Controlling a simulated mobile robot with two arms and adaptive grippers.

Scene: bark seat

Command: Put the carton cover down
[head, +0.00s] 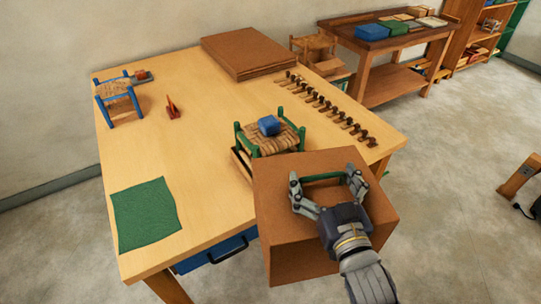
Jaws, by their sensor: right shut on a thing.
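The carton cover (290,252) is a brown box shape with a green strap-like handle (323,176) on its top. It is at the front right of the table and hides part of the table's edge. My right gripper (324,180) is over the top of the cover, its fingers shut around the green handle. I cannot tell from this view whether the cover is clear of the table or touching it. My left gripper is not in view.
The wooden table (205,130) has free room in its middle. On it are a flat brown box (248,55), a blue-framed stool (118,96), a red tool (173,108), a green cloth (146,214) and a row of small dark-topped pieces (325,106).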

